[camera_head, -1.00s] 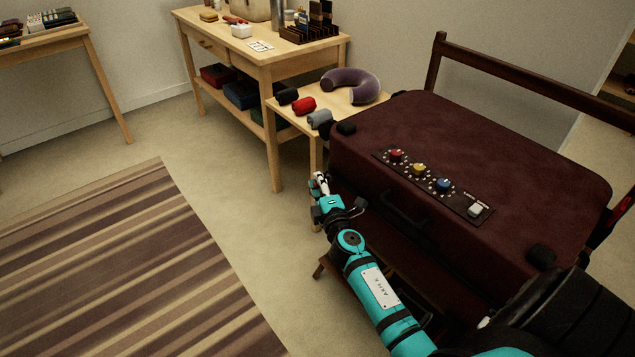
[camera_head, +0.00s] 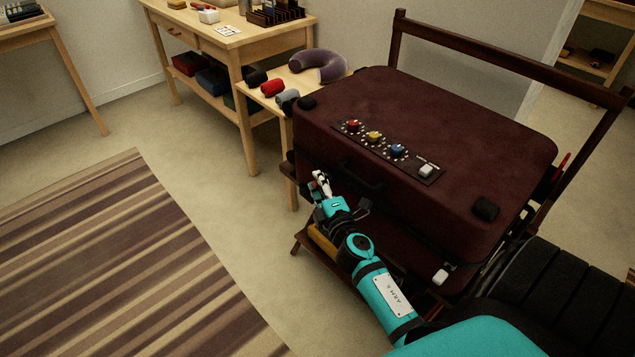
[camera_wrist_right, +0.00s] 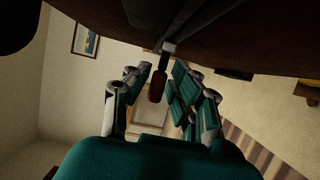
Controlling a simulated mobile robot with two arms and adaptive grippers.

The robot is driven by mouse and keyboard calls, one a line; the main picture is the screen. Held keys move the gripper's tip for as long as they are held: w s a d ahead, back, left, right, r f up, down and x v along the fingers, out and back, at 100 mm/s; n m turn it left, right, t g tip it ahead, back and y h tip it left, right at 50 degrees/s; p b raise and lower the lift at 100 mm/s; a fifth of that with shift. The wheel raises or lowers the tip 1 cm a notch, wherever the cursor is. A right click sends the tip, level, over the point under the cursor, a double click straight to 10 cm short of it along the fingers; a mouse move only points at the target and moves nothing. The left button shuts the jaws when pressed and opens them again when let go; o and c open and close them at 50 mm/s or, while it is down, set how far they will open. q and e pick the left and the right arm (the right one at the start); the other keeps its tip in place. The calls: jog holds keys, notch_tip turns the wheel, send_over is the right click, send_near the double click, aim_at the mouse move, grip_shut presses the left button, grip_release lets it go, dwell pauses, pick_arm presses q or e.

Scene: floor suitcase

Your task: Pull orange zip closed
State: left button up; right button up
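The dark maroon suitcase (camera_head: 440,125) lies flat and shut-looking on a dark wooden rack. My right gripper (camera_head: 320,183) is low by its front side, left of the carry handle (camera_head: 360,178). In the right wrist view my gripper (camera_wrist_right: 162,84) is open, fingers apart. A dark reddish pull tab (camera_wrist_right: 157,88) hangs between the fingers from a pale slider (camera_wrist_right: 169,47) under the suitcase edge. It looks red-brown in the shade; I see no clearly orange zip pull in the head view. Contact with the fingers cannot be made out. My left gripper is out of view.
The rack's rail (camera_head: 480,47) rises behind the suitcase. A small side table (camera_head: 310,80) with rolled items and a purple neck pillow (camera_head: 318,66) stands at its left. A workbench (camera_head: 225,45) is behind. Floor and a striped rug (camera_head: 130,260) are open at left.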

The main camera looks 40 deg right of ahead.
jog(key=shift+o, duration=1)
jog(key=v, duration=0.7)
jog(key=shift+s, duration=0.2)
jog(key=shift+a, duration=0.1)
